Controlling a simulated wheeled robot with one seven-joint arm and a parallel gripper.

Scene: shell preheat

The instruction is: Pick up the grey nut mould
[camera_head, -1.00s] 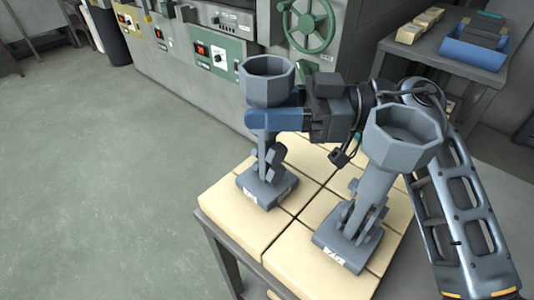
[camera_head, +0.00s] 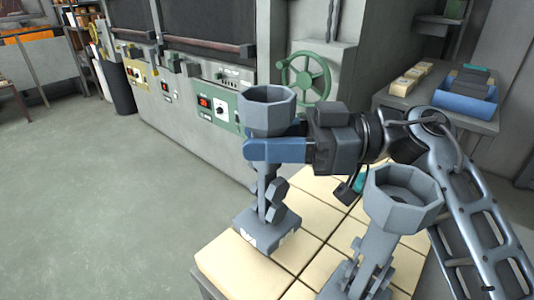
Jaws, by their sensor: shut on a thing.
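A grey mould (camera_head: 269,112) with an eight-sided open cup, a narrow stem and a square base (camera_head: 266,232) stands upright at the middle of the head view. My gripper (camera_head: 268,150), with blue fingers, is shut on its stem just below the cup. The base appears slightly above the table's cream tiles, though the gap is hard to see. A second, similar grey mould (camera_head: 403,200) stands on the tiles to the right and nearer, apart from the first. Its lower end is cut off by the frame edge. My fingers hide part of the held stem.
The cream-tiled table (camera_head: 237,272) is bare at its left corner. Behind stand grey machine panels and a green handwheel (camera_head: 306,78). A side bench at the back right bears a blue bin (camera_head: 468,92) and several cream blocks (camera_head: 409,80). The floor at left is clear.

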